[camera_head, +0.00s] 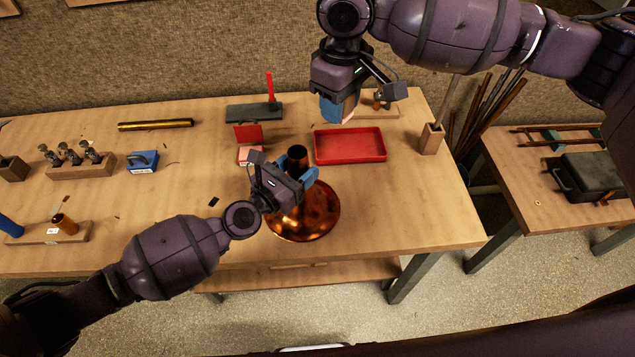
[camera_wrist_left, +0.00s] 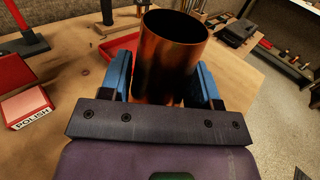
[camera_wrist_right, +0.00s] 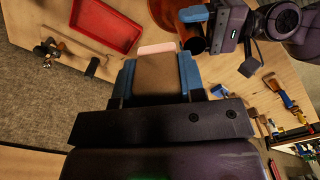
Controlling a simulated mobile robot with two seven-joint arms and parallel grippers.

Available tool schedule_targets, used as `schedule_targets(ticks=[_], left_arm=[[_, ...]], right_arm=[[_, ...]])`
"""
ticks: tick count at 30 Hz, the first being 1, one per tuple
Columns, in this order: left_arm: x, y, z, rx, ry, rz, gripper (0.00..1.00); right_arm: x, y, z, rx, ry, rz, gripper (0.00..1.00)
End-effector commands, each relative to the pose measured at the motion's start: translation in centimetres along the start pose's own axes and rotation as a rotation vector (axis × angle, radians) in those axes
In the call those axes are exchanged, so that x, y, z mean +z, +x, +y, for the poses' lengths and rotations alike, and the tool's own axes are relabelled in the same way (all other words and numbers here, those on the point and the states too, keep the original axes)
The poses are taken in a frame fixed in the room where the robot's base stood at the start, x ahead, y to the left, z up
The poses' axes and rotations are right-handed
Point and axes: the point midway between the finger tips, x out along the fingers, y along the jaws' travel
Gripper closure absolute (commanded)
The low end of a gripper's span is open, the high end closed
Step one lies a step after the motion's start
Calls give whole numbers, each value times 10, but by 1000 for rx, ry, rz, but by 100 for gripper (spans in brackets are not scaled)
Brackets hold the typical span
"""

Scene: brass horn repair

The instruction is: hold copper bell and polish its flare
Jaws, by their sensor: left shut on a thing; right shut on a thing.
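The copper bell (camera_head: 322,218) stands on the workbench with its wide flare down and its narrow tube up. My left gripper (camera_head: 296,178) is shut on the tube, which shows between its blue fingers in the left wrist view (camera_wrist_left: 172,60). My right gripper (camera_head: 340,108) is raised above the bench, behind and to the right of the bell. It is shut on a brown block with a pink end (camera_wrist_right: 157,76), apart from the bell. The flare is partly hidden by my left gripper in the head view.
A pink-topped box marked POLISH (camera_wrist_left: 25,108) sits left of the bell. A red tray (camera_head: 350,146) lies behind it to the right. A red-handled tool on a dark plate (camera_head: 253,112) is farther back. A wooden holder (camera_head: 432,139) stands at the right edge. Bench right of the bell is clear.

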Motion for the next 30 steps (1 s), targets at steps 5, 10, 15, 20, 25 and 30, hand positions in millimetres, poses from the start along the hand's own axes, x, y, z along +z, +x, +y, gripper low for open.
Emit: schedule_targets(ticks=[5, 10, 15, 20, 25, 30], left_arm=[[0, 0, 0, 0, 0, 1, 78], [0, 0, 0, 0, 0, 0, 78], [0, 0, 0, 0, 0, 0, 78], [0, 0, 0, 0, 0, 0, 78], [0, 0, 0, 0, 0, 0, 78], [0, 0, 0, 0, 0, 1, 78]], right_arm=[[5, 9, 0, -42, 7, -2, 82], [22, 42, -4, -109, 29, 0, 82], [43, 85, -6, -175, 86, 9, 82], [60, 131, -8, -233, 177, 24, 82], [73, 178, -8, -294, 313, 53, 82], [79, 217, -3, -351, 469, 93, 82]])
